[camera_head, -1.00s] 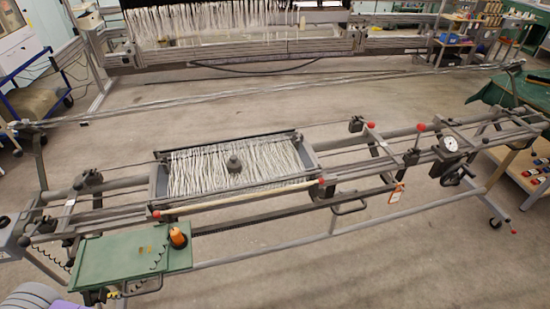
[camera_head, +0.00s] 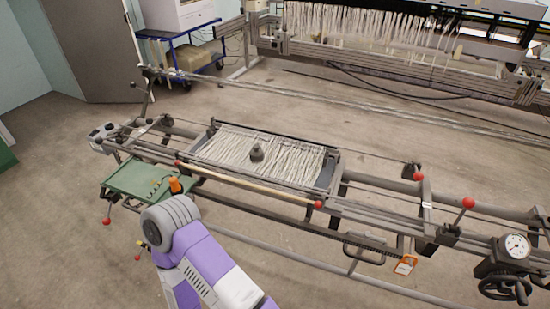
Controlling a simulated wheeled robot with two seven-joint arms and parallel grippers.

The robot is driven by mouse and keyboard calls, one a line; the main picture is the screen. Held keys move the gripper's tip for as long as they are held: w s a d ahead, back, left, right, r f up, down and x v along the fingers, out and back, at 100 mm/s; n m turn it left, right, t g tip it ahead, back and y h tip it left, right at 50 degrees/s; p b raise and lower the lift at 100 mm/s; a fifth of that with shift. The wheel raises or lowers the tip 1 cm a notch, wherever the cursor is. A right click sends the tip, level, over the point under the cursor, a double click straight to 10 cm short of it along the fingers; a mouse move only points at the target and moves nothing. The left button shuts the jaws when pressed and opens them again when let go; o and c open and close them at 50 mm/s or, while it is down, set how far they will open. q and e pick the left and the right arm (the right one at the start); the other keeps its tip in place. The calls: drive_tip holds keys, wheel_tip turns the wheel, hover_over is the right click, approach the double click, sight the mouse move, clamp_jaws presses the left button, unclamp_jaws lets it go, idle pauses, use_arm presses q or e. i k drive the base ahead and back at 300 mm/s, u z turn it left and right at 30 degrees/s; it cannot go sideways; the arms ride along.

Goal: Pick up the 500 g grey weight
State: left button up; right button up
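The grey weight (camera_head: 257,152) stands upright on the white threads of the frame's tray, near the middle. It is dark grey, with a wide body and a narrower knob on top. I cannot read a mass on it. A purple and white arm of mine with a grey rounded joint rises from the bottom, left of centre, in front of the machine. No gripper shows in the head view, and nothing touches the weight.
The tray (camera_head: 331,170) of white threads sits inside the long metal frame. A wooden rod (camera_head: 245,184) runs along its near side. A green board (camera_head: 137,178) with an orange object (camera_head: 175,185) is at the left. A dial gauge (camera_head: 516,246) and handwheel are at the right.

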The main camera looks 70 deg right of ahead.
sight(256, 155)
drive_tip(key=z, duration=1.45)
